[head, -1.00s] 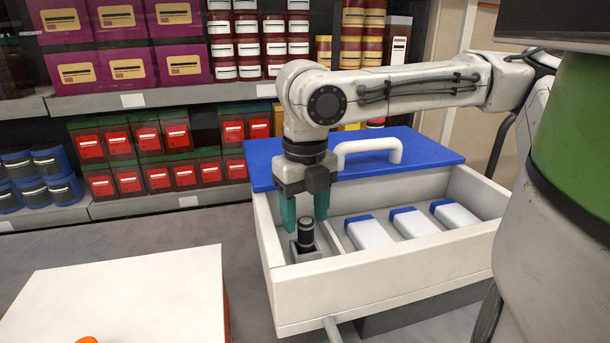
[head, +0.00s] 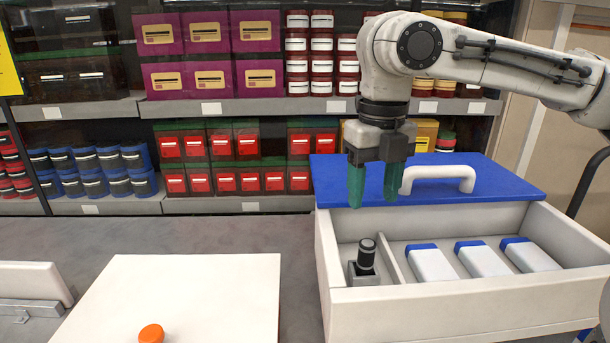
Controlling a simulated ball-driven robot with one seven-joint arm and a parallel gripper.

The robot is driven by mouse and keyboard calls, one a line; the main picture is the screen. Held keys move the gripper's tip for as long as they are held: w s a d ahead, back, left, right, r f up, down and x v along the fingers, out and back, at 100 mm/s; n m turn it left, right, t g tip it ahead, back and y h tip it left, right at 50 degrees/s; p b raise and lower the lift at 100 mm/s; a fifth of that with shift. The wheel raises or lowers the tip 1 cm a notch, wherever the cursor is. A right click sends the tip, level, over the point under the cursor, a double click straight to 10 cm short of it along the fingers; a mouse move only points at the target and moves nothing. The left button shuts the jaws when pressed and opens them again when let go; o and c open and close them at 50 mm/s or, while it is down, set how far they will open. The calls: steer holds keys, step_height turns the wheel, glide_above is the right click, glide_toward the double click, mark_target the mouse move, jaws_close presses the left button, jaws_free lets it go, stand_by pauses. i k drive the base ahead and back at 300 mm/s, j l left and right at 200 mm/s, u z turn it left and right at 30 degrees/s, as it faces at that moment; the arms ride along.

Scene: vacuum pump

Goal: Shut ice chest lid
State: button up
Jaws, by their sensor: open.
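The ice chest (head: 480,302) is a white box standing open at the right of the head view. Its blue lid (head: 540,178) lies back at the rear of the box, with a white handle (head: 440,174) on it. My gripper (head: 373,192) points down with teal fingers apart and empty. It is above the left rear of the box, left of the handle, seemingly not touching it.
A white-topped surface (head: 190,300) with an orange knob (head: 151,334) is at the front left. Shelves (head: 240,108) with boxes and jars line the back. Grey floor (head: 200,232) shows between them. A white panel (head: 32,285) stands at the far left.

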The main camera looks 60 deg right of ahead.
mark_target(466, 177)
steer(key=k+j, duration=0.3)
steer(key=k, duration=0.15)
steer(key=k+j, duration=0.35)
steer(key=k, duration=0.1)
